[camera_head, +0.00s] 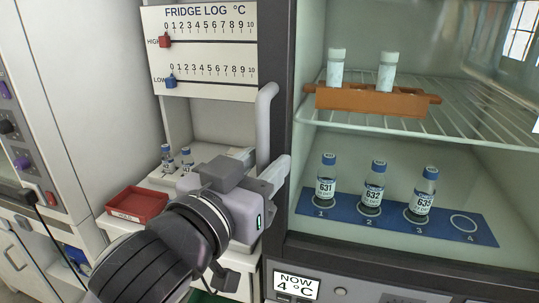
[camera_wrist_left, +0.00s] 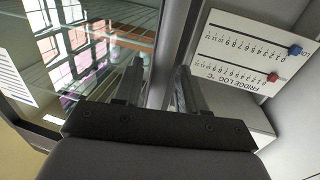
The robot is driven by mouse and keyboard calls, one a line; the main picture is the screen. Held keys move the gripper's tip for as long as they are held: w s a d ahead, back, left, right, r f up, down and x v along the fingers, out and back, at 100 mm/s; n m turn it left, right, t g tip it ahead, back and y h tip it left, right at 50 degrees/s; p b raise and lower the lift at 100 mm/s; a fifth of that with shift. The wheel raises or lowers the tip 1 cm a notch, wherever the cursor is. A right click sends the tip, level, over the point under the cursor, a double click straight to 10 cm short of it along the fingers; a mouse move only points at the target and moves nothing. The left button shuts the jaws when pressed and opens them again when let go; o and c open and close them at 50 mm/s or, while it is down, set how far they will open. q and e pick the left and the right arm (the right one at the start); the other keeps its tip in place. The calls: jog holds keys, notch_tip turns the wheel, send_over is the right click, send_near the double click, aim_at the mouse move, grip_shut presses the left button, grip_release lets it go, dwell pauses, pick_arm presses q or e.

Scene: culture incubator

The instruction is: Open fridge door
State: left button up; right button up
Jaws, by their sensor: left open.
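The fridge stands at the right in the head view. Its door has a dark frame (camera_head: 290,120) and a glass pane with window reflections, and it looks closed. A grey vertical handle (camera_head: 264,125) is on the door's left side. My left gripper (camera_head: 275,172) is at the handle's lower part and hides its lower end. In the left wrist view the open fingers (camera_wrist_left: 158,88) stand on either side of the handle bar (camera_wrist_left: 172,45), with gaps visible. The glass pane (camera_wrist_left: 85,45) also shows there. My right gripper is not in view.
Behind the glass are an orange rack (camera_head: 370,101) with two white-capped tubes and a blue numbered mat (camera_head: 330,228) with three vials. Left of the fridge are the fridge log board (camera_head: 205,55), a red tray (camera_head: 136,205) and small vials (camera_head: 168,158). A display (camera_head: 296,284) reads 4 °C.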

pick_arm(q)
jog(key=shift+w+d, duration=0.15)
jog(key=shift+w, duration=0.1)
jog(key=shift+c, duration=0.3)
grip_shut()
jog(key=shift+s, duration=0.15)
